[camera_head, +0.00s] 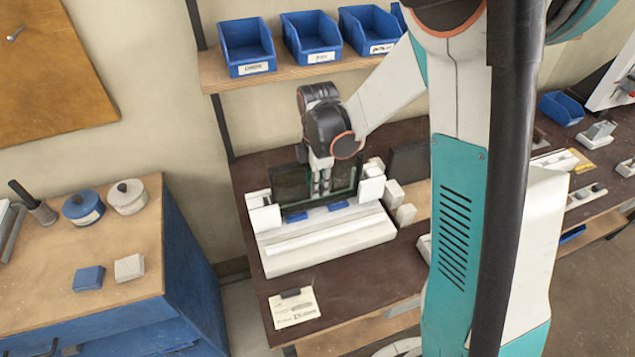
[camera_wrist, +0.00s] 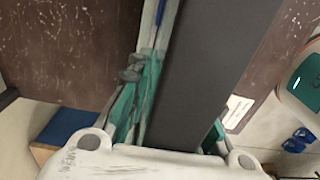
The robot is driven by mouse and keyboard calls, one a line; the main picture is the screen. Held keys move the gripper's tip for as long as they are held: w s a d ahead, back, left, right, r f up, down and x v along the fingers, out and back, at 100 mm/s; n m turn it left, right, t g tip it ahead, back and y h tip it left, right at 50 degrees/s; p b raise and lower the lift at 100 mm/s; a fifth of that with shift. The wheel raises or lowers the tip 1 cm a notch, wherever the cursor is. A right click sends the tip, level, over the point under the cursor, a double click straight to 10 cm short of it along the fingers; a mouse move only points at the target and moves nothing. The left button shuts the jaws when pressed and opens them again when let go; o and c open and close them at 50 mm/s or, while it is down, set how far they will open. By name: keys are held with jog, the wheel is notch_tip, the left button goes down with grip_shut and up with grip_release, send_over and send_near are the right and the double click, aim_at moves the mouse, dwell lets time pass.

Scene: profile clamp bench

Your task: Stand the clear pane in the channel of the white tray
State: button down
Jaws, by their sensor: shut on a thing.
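The clear pane (camera_head: 290,187) looks dark and see-through with a greenish edge, and stands upright in the head view. My gripper (camera_head: 321,185) comes down from above and is shut on the pane near its middle. The white tray (camera_head: 330,252) lies on the dark bench, with a long channel running across it. The pane is at the tray's back side, between white end blocks. I cannot tell whether its lower edge touches anything. In the wrist view, teal and grey finger parts of my gripper (camera_wrist: 140,95) show beside a wide dark strip; the grip itself is unclear.
White blocks (camera_head: 264,214) and (camera_head: 372,184) flank the pane, with smaller white blocks at right. Blue pads (camera_head: 297,216) lie just below it. A labelled card (camera_head: 293,308) lies in front. Blue bins (camera_head: 246,46) stand on the shelf behind. A dark panel (camera_head: 408,161) stands at right.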

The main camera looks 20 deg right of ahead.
jog(key=shift+f+b, duration=0.85)
jog(key=shift+f, duration=0.25)
jog(key=c, duration=1.4)
grip_release()
jog(key=shift+r, duration=0.1)
jog(key=shift+o, duration=0.2)
notch_tip(320, 180, up, 8)
jog(key=p, duration=0.5)
